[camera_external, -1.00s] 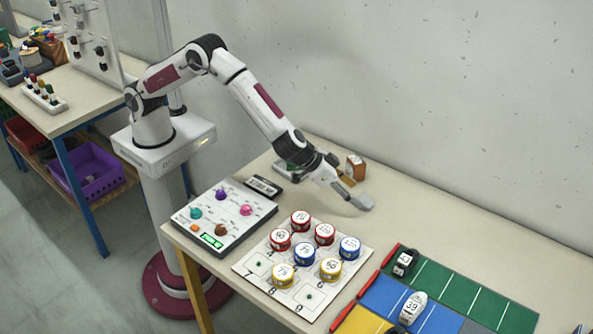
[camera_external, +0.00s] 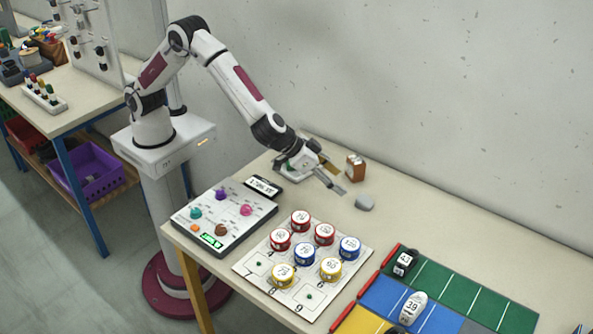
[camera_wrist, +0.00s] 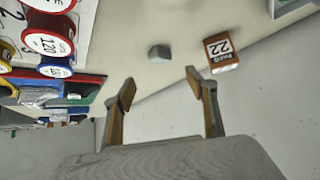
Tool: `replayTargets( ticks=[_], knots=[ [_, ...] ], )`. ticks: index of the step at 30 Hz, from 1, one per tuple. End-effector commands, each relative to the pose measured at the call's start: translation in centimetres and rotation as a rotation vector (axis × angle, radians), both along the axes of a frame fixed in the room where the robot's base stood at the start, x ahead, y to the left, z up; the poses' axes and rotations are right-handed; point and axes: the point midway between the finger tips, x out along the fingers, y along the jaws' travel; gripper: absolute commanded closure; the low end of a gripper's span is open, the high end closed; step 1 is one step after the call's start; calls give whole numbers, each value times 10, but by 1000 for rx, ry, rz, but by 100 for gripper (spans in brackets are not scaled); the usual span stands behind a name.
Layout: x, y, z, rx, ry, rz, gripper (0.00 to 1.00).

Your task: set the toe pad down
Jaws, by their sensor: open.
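The toe pad (camera_external: 364,202) is a small grey block. It lies alone on the bare table, to the right of my gripper. My gripper (camera_external: 340,188) is raised above the table, apart from the pad, with nothing between its fingers. In the wrist view the toe pad (camera_wrist: 159,53) rests on the table beyond the fingertips. There my gripper (camera_wrist: 160,82) shows two fingers spread wide.
A brown block labelled 22 (camera_wrist: 222,52) stands behind the pad, also in the external view (camera_external: 355,168). A white board (camera_external: 259,267) with several numbered round tins is in front. Coloured lanes (camera_external: 450,290) with shoes lie right. Table around the pad is clear.

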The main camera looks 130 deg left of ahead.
Motion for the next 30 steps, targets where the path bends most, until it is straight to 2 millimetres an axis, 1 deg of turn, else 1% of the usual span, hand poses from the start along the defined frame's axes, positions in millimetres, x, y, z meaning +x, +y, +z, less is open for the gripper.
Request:
replayTargets(
  ticks=[20, 23, 26, 30],
  knots=[
    [-1, 0, 2, 1, 0, -1, 43],
    [-4, 0, 8, 3, 1, -1, 43],
    [-10, 0, 19, 6, 9, -5, 43],
    [-27, -2, 42, 13, 27, -16, 43]
  ],
)
